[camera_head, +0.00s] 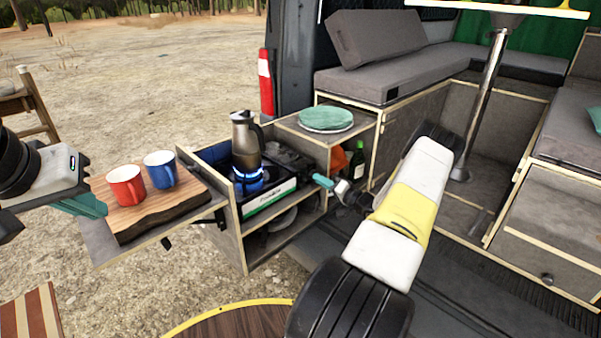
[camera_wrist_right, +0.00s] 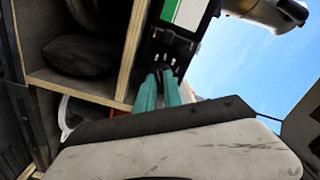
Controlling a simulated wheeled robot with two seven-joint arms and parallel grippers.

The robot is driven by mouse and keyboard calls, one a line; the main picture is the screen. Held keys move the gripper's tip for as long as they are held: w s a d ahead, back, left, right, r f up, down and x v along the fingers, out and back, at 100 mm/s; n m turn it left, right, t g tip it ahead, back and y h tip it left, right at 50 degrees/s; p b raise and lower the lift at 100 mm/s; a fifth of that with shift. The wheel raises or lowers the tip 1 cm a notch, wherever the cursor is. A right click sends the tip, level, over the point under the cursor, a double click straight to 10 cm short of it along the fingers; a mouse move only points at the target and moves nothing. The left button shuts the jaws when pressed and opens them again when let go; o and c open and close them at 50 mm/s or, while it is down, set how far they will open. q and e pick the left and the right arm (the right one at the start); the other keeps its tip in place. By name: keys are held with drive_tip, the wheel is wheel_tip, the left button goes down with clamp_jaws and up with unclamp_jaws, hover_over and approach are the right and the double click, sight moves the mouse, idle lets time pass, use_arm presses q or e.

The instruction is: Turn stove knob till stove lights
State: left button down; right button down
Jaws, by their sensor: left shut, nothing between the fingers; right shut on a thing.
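The camping stove (camera_head: 270,200), with a green and white label strip, sits in the pull-out kitchen box. A blue flame (camera_head: 248,181) burns on it under a grey metal pot (camera_head: 246,140). My right gripper (camera_head: 322,181) is at the stove's right end, its teal fingers closed. In the right wrist view the fingers (camera_wrist_right: 165,76) are shut at the stove's control end (camera_wrist_right: 168,48); they mostly hide the small knob between them. My left gripper (camera_head: 88,206) is shut and empty beside the wooden board, away from the stove.
Red (camera_head: 126,185) and blue (camera_head: 160,169) mugs stand on a wooden board (camera_head: 150,215) on the side shelf. Green plates (camera_head: 326,119) lie on the box top behind. A dark bottle (camera_head: 357,161) stands beside my right arm. A round table (camera_head: 225,322) is at the front.

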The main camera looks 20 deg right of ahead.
drive_tip(key=shift+f, duration=0.1)
drive_tip(key=c, duration=1.5)
unclamp_jaws()
drive_tip(key=shift+o, duration=0.2)
drive_tip(key=v, duration=0.8)
